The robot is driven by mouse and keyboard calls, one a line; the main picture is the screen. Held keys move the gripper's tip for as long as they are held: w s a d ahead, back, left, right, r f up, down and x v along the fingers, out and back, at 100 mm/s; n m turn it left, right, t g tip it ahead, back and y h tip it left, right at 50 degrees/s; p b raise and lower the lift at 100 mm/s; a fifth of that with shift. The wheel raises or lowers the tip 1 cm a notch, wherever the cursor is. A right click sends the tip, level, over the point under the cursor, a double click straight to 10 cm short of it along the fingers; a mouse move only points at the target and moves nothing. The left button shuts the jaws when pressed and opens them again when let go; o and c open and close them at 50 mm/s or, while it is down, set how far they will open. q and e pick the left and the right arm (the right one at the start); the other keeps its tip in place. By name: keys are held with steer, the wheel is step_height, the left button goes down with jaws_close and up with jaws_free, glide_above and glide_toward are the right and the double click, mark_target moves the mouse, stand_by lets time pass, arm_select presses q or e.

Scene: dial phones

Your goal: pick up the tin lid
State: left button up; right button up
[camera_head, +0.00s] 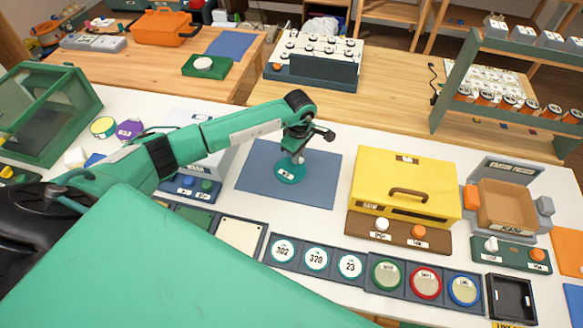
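A round teal lid (290,174) with a small white label and a raised pale knob lies on the blue mat (262,180) at the middle of the white table. I take it for the tin lid. My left gripper (298,153) points down over the lid, with its fingertips at or just above the knob. The fingers are small and dark here, so I cannot tell whether they are closed on the knob. The lid looks flat on the mat. My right gripper is not in view.
A yellow box (407,170) with a brown handle stands right of the mat. A row of round labelled discs (316,259) in dark trays lies in front. A green glass-sided case (45,115) stands far left. The mat's right part is clear.

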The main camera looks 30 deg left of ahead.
arm_select(q)
jaws_close()
steer(key=shift+r, duration=0.1)
steer(key=shift+r, duration=0.5)
step_height(320, 180, up, 19)
steer(key=b, duration=0.5)
steer(key=shift+a, duration=0.1)
